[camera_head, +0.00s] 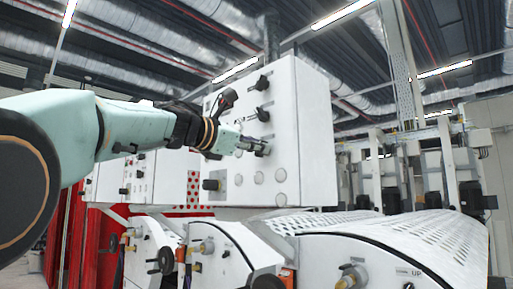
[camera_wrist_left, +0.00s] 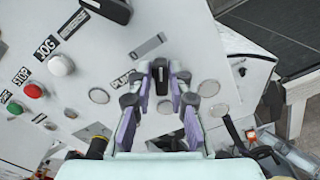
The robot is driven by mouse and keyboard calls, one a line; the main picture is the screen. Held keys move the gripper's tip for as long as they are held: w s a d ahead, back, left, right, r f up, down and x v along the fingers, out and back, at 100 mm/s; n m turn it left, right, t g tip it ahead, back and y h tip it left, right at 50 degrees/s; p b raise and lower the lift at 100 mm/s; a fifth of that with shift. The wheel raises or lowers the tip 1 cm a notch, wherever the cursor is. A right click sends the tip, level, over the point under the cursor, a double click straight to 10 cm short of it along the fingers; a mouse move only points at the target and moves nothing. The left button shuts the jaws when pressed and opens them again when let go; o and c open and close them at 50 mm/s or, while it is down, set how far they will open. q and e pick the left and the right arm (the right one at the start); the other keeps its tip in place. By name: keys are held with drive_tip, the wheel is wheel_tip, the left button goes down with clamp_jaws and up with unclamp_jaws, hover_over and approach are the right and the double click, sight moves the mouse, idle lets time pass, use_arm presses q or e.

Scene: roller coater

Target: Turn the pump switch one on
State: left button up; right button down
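The pump switch (camera_wrist_left: 161,77) is a black knob on the white control panel. A label beginning "PUM" is beside it, partly covered by a finger. In the wrist view my left gripper (camera_wrist_left: 161,88) has one finger on each side of this knob, with a narrow gap on each side. In the head view my left gripper (camera_head: 258,146) reaches from the left to the panel face (camera_head: 306,130), at the lowest knob of a column. The gripper hides part of that knob. My right gripper is not in view.
More black knobs (camera_head: 262,83) sit above on the panel, with round blank discs (camera_head: 280,174) below. The wrist view shows a white JOG button (camera_wrist_left: 61,65) and a red STOP button (camera_wrist_left: 34,90). White perforated machine covers (camera_head: 350,222) lie below the panel.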

use_arm(q)
drive_tip(key=o, duration=0.3)
drive_tip(key=shift+s+a, duration=0.1)
drive_tip(key=shift+s, duration=0.05)
drive_tip(key=shift+f, duration=0.15)
drive_tip(key=v, duration=1.2)
idle(0.4)
